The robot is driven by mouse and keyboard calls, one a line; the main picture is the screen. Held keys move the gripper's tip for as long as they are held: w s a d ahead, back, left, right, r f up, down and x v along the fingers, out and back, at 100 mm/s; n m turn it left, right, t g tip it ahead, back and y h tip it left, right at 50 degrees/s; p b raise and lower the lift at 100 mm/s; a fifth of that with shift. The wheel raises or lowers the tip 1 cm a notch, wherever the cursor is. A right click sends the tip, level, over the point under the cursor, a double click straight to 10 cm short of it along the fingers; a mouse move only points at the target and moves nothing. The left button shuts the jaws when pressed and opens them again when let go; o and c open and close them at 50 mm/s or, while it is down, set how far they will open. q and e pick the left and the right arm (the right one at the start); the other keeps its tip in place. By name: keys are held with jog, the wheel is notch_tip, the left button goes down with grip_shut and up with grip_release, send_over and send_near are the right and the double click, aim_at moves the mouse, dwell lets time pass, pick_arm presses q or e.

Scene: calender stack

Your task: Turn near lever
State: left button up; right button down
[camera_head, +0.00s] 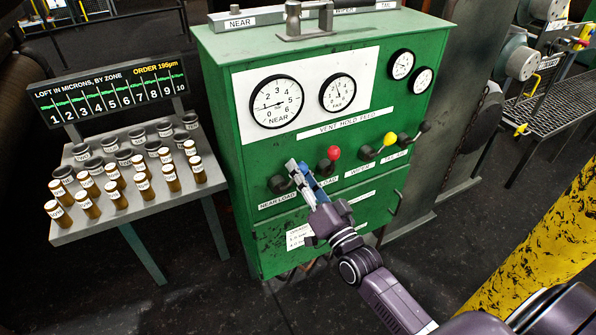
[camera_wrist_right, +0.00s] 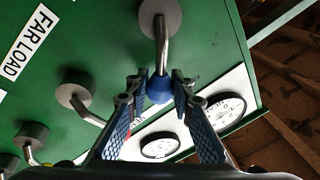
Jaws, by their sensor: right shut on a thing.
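The near lever has a grey hub (camera_head: 279,184) above the NEAR LOAD label (camera_head: 276,201) on the green cabinet (camera_head: 222,130). In the right wrist view its bent metal rod (camera_wrist_right: 161,45) runs from the hub to a blue knob (camera_wrist_right: 159,92). My right gripper (camera_head: 298,172) is at this lever, and its blue-padded fingers stand on both sides of the knob, shut on it. In the head view the fingers mostly hide the knob. My left gripper is in neither view.
Beside it are levers with a red knob (camera_head: 334,153), a yellow knob (camera_head: 389,139) and a dark knob (camera_head: 425,127). Round gauges (camera_head: 277,101) sit above. A table (camera_head: 150,220) with several labelled cylinders stands left. A yellow post (camera_head: 540,235) is at right.

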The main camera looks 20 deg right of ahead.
dwell(0.4)
jog(key=c, duration=1.7)
grip_release()
jog(key=shift+o, duration=0.2)
jog(key=v, duration=1.2)
jog(key=shift+d, duration=0.1)
